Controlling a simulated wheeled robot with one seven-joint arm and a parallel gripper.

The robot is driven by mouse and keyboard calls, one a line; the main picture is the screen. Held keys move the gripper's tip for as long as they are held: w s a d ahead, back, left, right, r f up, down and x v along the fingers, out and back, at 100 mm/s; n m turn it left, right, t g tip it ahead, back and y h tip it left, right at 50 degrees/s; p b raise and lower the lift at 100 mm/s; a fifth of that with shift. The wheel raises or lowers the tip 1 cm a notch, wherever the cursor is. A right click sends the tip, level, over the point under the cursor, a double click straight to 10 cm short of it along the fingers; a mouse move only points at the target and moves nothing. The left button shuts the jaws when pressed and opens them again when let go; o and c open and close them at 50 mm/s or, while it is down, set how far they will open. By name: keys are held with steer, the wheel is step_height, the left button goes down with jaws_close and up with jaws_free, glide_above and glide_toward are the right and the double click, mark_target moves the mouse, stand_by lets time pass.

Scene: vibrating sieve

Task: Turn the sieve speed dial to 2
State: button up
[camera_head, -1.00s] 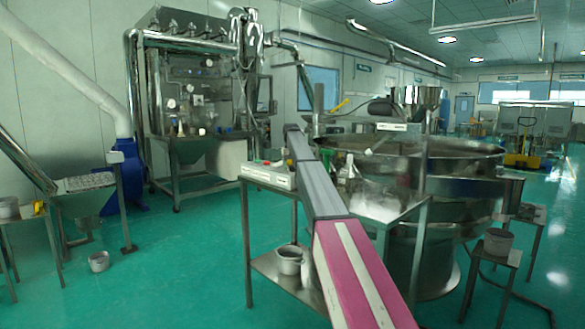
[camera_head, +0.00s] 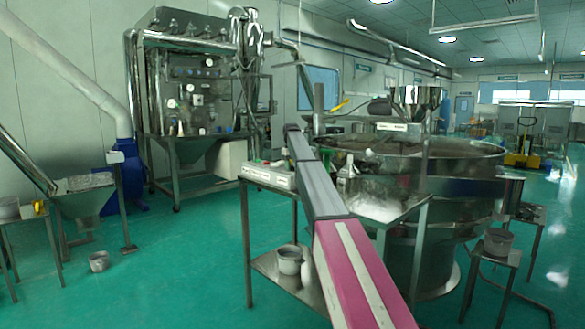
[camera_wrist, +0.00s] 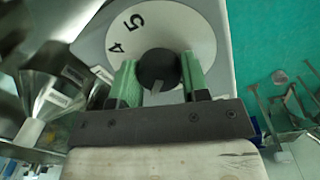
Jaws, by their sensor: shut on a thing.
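The sieve speed dial is a round black knob (camera_wrist: 158,68) on a white disc (camera_wrist: 194,32) in the wrist view. The numbers 4 and 5 show on the disc to the upper left of the knob; other numbers are hidden or out of view. A light pointer mark shows at the knob's lower edge, facing my gripper. My gripper (camera_wrist: 158,78) has two green fingers, one on each side of the knob, shut on it. In the head view my arm hides the gripper and the dial.
A bucket (camera_head: 290,260) sits on the lower shelf. Green floor is open at left.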

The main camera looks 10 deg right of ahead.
steer(key=o, duration=0.9)
steer(key=r, duration=1)
steer(key=shift+s+a+r, duration=0.1)
steer(key=shift+a+r, duration=0.1)
steer(key=shift+r, duration=0.2)
